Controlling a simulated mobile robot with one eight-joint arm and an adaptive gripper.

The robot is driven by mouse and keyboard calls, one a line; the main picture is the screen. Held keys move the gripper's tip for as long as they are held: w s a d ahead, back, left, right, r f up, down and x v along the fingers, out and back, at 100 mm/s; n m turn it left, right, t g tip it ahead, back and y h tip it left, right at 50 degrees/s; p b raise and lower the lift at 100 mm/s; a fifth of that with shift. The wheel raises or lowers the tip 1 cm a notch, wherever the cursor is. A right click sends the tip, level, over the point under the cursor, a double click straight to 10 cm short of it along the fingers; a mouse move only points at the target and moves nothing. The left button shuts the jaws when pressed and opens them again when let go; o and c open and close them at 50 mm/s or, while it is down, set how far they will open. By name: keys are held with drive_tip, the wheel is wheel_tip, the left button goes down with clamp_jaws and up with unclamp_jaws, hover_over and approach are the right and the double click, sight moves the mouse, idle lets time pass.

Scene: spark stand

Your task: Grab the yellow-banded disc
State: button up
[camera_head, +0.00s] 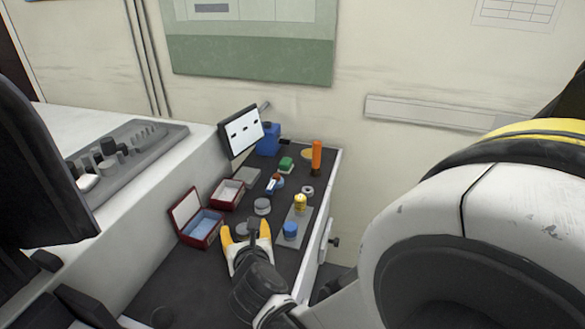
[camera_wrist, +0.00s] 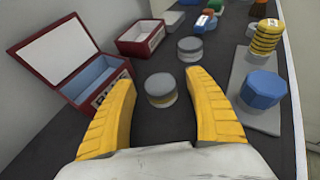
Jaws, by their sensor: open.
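A grey disc with a pale yellowish band around its lower side (camera_wrist: 160,90) lies flat on the dark counter in the wrist view. It looks like the yellow-banded disc. My gripper (camera_wrist: 159,77) is open, with its yellow fingers on either side of this disc and gaps on both sides. Whether the fingers are at the disc's height is hard to tell. In the head view my gripper (camera_head: 246,227) is over the counter, and the disc (camera_head: 241,229) shows partly between the fingers. A second grey disc with a paler band (camera_wrist: 190,49) sits just beyond.
An open red box with blue lining (camera_wrist: 92,83) stands close to the left finger. Another red box (camera_wrist: 140,38) is behind it. On the right, a grey plate (camera_wrist: 245,117) bears a blue faceted piece (camera_wrist: 263,88) and a yellow ringed stack (camera_wrist: 267,36). An orange cylinder (camera_head: 316,157) stands farther back.

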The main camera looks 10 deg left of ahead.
drive_tip(key=shift+w, duration=0.1)
clamp_jaws()
drive_tip(key=shift+r, duration=0.1)
